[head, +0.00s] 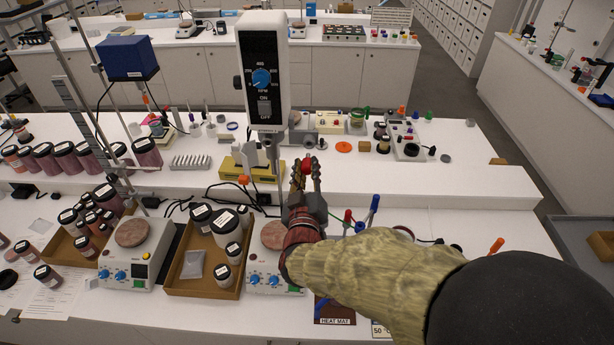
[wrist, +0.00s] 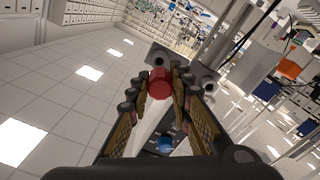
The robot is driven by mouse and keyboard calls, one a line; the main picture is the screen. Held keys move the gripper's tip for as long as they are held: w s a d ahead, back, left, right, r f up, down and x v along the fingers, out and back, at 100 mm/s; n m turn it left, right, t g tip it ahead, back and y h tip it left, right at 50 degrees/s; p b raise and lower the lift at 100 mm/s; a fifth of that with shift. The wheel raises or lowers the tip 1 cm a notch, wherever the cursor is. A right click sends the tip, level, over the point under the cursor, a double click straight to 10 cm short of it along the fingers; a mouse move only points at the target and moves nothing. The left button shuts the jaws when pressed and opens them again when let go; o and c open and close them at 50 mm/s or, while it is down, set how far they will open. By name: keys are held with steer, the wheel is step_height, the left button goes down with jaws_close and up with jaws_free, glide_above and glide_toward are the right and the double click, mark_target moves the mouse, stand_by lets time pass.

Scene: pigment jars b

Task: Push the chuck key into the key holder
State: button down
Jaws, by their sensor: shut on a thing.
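My gripper (head: 304,180) is raised beside the lower end of the white overhead stirrer. It is shut on a red round-ended piece, which I take to be the chuck key (head: 307,165). In the wrist view the red end of the chuck key (wrist: 158,84) sits between the two fingertips (wrist: 160,90). Just beyond it is a grey part with a dark round hole (wrist: 160,58), perhaps the key holder. A second grey round part (wrist: 208,85) is to its right. The rest of the key is hidden, and I cannot tell whether it touches the holder.
The white stirrer (head: 262,75) with a blue knob hangs close at the left of my gripper. Below are hot plates (head: 132,265) and a cardboard tray (head: 205,292) of jars. Blue, red and green rod tips (head: 374,203) stand to the right. A yellow device (head: 250,170) is behind.

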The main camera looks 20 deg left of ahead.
mark_target(308, 154)
steer(key=shift+b+x, duration=0.35)
steer(key=shift+x, duration=1.1)
steer(key=shift+b, duration=0.6)
stand_by(0.8)
steer(key=shift+b+x, duration=0.45)
steer(key=shift+x, duration=1.05)
steer(key=c, duration=1.6)
jaws_free()
steer(key=shift+o, duration=0.3)
